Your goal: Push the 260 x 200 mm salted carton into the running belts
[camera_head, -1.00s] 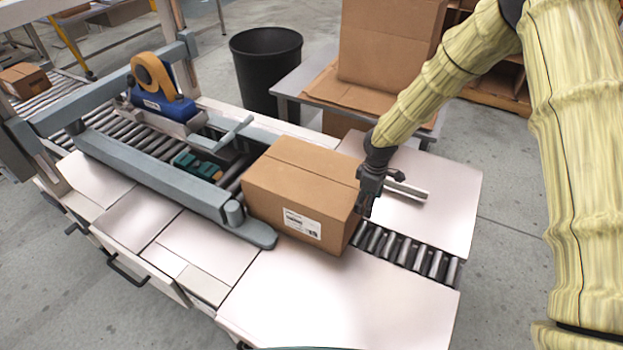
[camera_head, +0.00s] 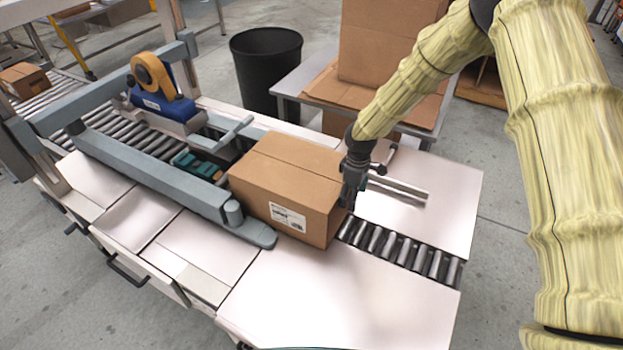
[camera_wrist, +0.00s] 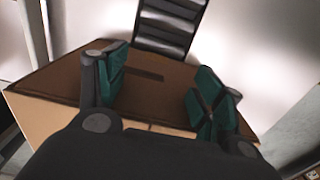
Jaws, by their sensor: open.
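The brown carton (camera_head: 290,178) sits on the rollers at the mouth of the sealing machine, with a white label on its near side. Its left end is between the ends of the side rails. The green belts (camera_head: 199,164) show just to the left of it. My gripper (camera_head: 348,200) is at the carton's right end, pointing down, seemingly against that face. In the wrist view my gripper (camera_wrist: 155,95) has its two green-padded fingers spread apart with the carton (camera_wrist: 50,105) close behind them. Whether the fingertips touch the carton cannot be told.
Bare rollers (camera_head: 400,252) lie to the right of the carton. Grey side rails (camera_head: 150,178) flank the machine, with a blue tape head (camera_head: 160,105) above. A black bin (camera_head: 268,70) and a table with a large carton (camera_head: 388,45) stand behind. Another carton (camera_head: 22,76) is far left.

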